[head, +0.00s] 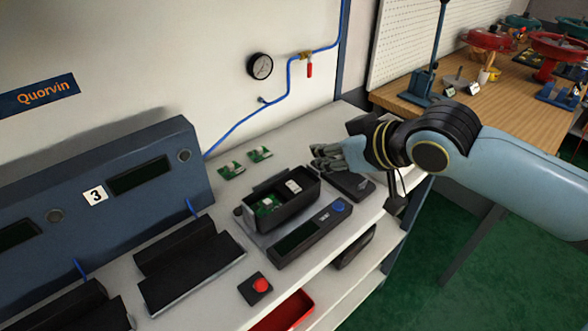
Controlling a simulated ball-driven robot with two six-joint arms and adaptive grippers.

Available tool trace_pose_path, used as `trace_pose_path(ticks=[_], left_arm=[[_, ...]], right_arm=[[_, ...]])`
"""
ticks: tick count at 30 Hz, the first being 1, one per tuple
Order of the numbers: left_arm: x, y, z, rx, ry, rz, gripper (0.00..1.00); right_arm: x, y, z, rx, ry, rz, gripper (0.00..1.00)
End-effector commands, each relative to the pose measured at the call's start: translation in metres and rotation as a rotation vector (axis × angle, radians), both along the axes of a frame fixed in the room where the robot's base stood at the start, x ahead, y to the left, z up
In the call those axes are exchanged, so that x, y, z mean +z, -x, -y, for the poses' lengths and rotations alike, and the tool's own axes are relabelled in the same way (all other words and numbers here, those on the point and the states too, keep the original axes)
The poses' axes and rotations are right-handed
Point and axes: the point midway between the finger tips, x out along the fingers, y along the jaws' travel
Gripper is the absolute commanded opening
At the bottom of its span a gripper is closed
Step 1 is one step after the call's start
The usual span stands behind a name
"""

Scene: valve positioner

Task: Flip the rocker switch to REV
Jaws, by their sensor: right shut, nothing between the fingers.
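An open black positioner housing (270,217) with green circuit boards inside stands on the light bench. In front of it is a dark control panel (290,250) with a display and a blue knob (341,206). Small markings show between display and knob, too small to read; I cannot make out the rocker switch or its position. My right gripper (322,157) is shut and empty, just behind the housing's far right end and above the bench. My left gripper is not in view.
A black device (352,188) lies beneath my right gripper. Two green boards (246,163) lie behind the housing. A red button box (255,288) sits at the front edge. Black cradles (190,265) stand left, before a blue console (120,185). A red bin (285,314) is below.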

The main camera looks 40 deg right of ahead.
Motion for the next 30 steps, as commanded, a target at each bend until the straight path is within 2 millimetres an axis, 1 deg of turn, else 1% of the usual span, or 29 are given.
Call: trace_pose_path(ticks=[8, 11, 13, 25, 27, 30], left_arm=[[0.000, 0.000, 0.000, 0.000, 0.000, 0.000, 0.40], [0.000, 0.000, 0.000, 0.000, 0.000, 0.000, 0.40], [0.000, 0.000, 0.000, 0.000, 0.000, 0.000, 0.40], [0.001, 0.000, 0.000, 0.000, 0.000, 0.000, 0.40], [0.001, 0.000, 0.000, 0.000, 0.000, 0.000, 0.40], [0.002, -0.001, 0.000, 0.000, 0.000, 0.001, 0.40]], right_arm=[[-0.002, -0.002, 0.000, -0.001, 0.001, -0.002, 0.00], [-0.007, -0.008, 0.000, -0.002, 0.001, -0.002, 0.00], [-0.012, -0.016, -0.001, -0.003, -0.001, -0.001, 0.00], [-0.062, -0.083, -0.007, -0.002, -0.002, -0.003, 0.00], [-0.076, -0.081, -0.007, -0.001, 0.001, -0.008, 0.00], [-0.088, -0.083, -0.007, -0.001, 0.001, -0.005, 0.00]])
